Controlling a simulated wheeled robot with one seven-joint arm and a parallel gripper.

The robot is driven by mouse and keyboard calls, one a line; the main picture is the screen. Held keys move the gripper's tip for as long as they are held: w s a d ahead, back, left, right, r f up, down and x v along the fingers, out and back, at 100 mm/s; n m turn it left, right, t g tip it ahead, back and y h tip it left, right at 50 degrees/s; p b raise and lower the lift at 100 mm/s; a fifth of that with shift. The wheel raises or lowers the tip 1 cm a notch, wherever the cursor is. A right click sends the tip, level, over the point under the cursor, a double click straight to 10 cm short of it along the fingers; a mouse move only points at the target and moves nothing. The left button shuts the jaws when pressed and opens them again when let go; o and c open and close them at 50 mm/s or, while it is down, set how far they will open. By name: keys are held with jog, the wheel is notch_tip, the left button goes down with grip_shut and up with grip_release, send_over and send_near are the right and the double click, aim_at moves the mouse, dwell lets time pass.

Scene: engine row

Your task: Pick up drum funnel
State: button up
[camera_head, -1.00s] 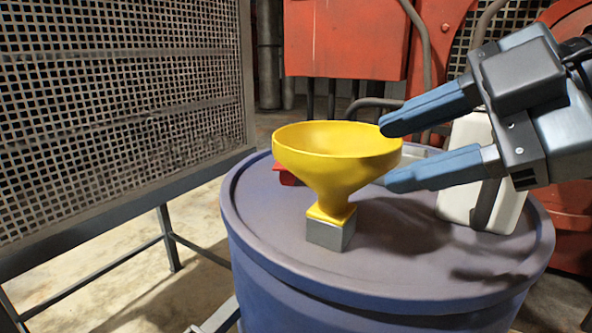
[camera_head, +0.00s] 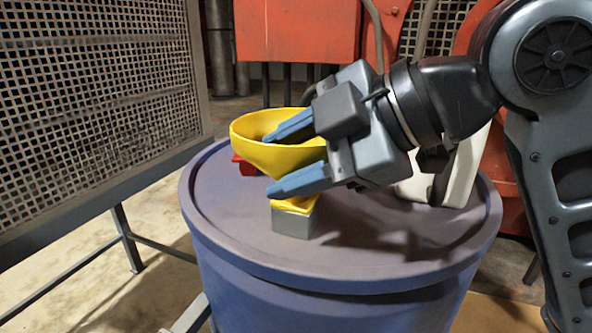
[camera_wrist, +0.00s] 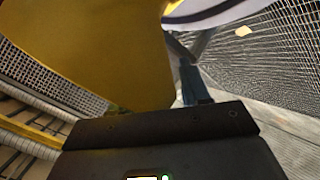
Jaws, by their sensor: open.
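The yellow drum funnel (camera_head: 248,134) stands upright with its narrow end on a small grey block (camera_head: 293,221) on the blue drum's lid. My gripper (camera_head: 270,163) is open with its two blue fingers at the funnel, one over the bowl's rim and one lower, near the neck. The fingers hide part of the bowl and neck; I cannot tell whether they touch it. In the wrist view the yellow funnel (camera_wrist: 90,45) fills the upper left, very close, with one blue finger (camera_wrist: 190,82) beside it.
The blue drum (camera_head: 320,283) carries a red object (camera_head: 243,166) behind the funnel and a white container (camera_head: 462,175) at the right, partly behind my arm. A mesh panel (camera_head: 90,90) stands at the left. A red cabinet (camera_head: 300,30) is behind.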

grip_shut()
dwell(0.3)
jog(key=shift+r, duration=0.15)
